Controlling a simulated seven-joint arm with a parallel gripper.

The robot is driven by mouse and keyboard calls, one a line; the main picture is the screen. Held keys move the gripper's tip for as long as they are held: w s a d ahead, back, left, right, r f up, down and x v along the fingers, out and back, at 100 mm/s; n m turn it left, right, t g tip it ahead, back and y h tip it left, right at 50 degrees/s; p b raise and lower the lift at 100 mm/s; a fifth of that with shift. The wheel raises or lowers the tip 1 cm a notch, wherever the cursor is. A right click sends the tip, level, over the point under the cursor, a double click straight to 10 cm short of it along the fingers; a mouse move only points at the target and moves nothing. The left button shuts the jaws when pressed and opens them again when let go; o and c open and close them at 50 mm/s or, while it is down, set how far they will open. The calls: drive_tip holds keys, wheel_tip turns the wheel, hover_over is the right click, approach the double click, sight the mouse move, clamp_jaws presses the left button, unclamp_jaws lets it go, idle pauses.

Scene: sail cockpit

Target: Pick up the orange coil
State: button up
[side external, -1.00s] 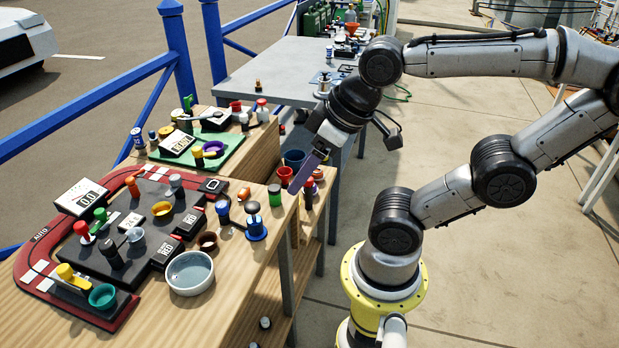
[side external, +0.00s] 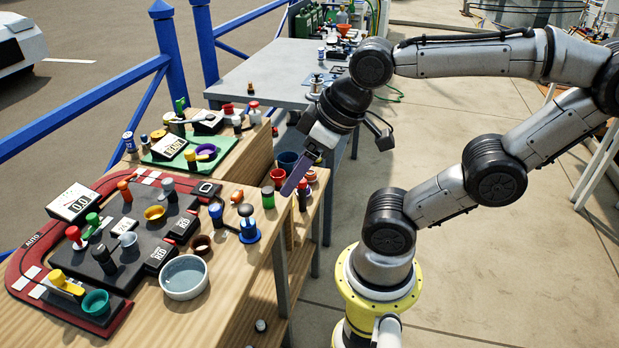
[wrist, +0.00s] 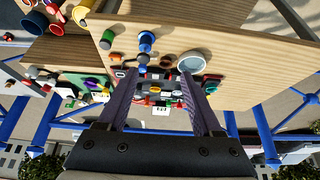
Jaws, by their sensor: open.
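I cannot make out a clear coil shape. A small orange round piece (side external: 237,196) lies on the wooden bench, just behind the blue knobbed part and near the bench's right side; it may be the orange coil. In the wrist view a small orange-red piece (wrist: 116,57) lies left of the blue part. My gripper (side external: 291,187) hangs above the bench's right edge, fingers pointing down and left, to the right of the orange piece and apart from it. The wrist view shows its two fingers (wrist: 158,76) spread apart with nothing held between them.
A blue knobbed part (side external: 248,229) and a green cylinder (side external: 268,199) stand close by. A white bowl (side external: 184,277) sits at the bench front. A red-edged console (side external: 22,281) with several knobs and cups fills the left.

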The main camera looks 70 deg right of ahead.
drive_tip(key=o, duration=0.4)
